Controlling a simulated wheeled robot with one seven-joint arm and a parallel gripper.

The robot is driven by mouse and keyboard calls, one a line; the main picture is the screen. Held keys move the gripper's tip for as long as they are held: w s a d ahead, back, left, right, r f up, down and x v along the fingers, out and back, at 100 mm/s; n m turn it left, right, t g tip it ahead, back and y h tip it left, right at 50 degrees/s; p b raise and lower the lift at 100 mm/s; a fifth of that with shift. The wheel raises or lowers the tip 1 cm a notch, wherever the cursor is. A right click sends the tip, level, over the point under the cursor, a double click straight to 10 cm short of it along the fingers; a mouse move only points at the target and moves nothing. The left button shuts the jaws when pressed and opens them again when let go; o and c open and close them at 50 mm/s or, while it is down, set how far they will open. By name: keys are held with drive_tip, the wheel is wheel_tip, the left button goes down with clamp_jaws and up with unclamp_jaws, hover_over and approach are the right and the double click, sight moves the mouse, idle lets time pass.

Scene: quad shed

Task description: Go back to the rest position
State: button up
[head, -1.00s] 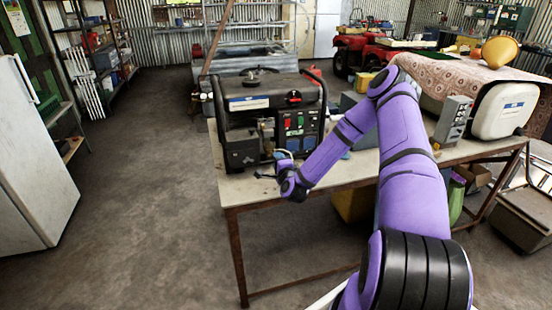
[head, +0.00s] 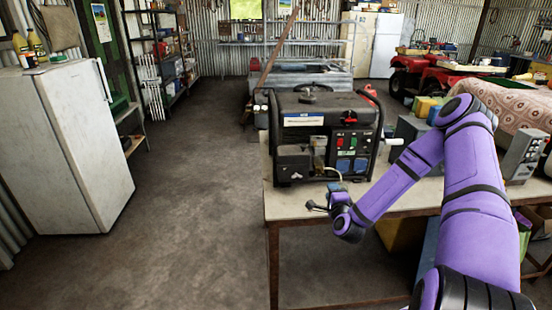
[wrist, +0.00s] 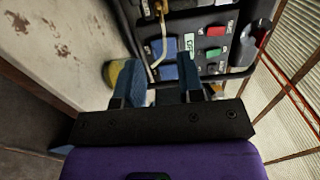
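Behind the fingers the generator's panel (wrist: 195,48) shows, with blue socket covers and green and red switches. My purple arm reaches in from the lower right.
A white fridge (head: 75,145) stands at the left. The concrete floor (head: 185,200) between fridge and bench is clear. A grey box with knobs (head: 522,155) stands at the bench's right. Red quads (head: 425,75) and shelves (head: 165,55) are farther back.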

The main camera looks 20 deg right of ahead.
drive_tip(key=s+a+r+n+g+y, duration=0.2)
drive_tip(key=a+r+n+g, duration=0.25)
drive_tip(key=r+n, duration=0.55)
drive_tip(key=s+a+r+n+g+y, duration=0.3)
drive_tip(key=a+r+n, duration=0.35)
drive_tip(key=r, duration=0.75)
drive_tip(key=s+a+r+n+g, duration=0.1)
drive_tip(key=s+a+r, duration=0.1)
drive_tip(key=s+r, duration=0.3)
drive_tip(key=s+a+r+n+g, duration=0.1)
drive_tip(key=s+r, duration=0.3)
drive_tip(key=s, duration=1)
drive_tip(key=s+a+r+n+g, duration=0.2)
drive_tip(key=s+r, duration=0.3)
drive_tip(key=s, duration=0.5)
drive_tip(key=shift+s+a+r+n+g, duration=0.25)
drive_tip(key=shift+a+r+n+g, duration=0.1)
drive_tip(key=shift+n, duration=0.1)
drive_tip(key=shift+c, duration=0.4)
